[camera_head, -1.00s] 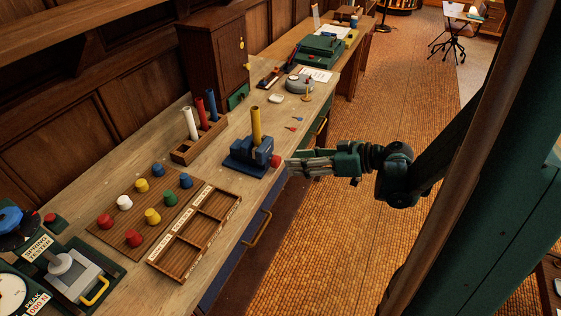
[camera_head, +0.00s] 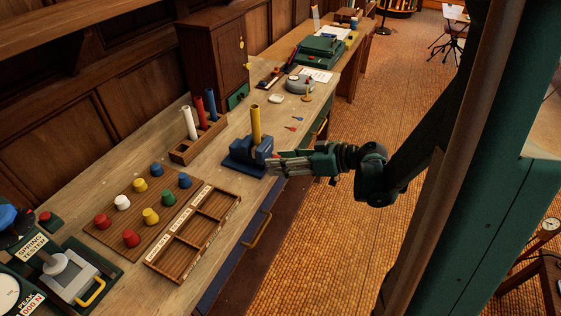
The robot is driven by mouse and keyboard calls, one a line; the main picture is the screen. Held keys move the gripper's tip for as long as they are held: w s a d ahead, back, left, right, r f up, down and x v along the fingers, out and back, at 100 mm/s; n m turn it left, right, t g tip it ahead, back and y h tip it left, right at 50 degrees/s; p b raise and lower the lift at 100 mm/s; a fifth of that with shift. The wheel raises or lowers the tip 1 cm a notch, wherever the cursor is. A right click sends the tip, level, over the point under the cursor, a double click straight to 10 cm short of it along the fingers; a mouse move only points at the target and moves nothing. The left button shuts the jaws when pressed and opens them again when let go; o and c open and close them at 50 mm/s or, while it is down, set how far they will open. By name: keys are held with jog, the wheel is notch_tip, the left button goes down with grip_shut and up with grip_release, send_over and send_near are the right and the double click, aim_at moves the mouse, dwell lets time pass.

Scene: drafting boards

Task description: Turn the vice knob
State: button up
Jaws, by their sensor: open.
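The blue vice (camera_head: 240,157) stands near the front edge of the wooden bench, with a yellow tube (camera_head: 255,125) upright in it. Its red knob (camera_head: 270,157), on the right side, is now mostly hidden by my gripper; only a little red shows. My gripper (camera_head: 274,165) reaches in from the right with its fingers at the knob. The fingers are open and seem to be around or just beside the knob; I cannot tell whether they touch it.
A rack (camera_head: 196,144) with white, red and blue tubes stands behind the vice. A board (camera_head: 109,236) with several coloured caps and a compartment tray (camera_head: 180,271) lie on the near left. The floor right of the bench is open.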

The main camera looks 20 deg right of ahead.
jog(key=c, duration=0.9)
jog(key=shift+w+d+m+g+y+b, duration=0.1)
jog(key=shift+m+g+y+b, duration=0.65)
jog(key=shift+m, duration=0.55)
jog(key=o, duration=0.9)
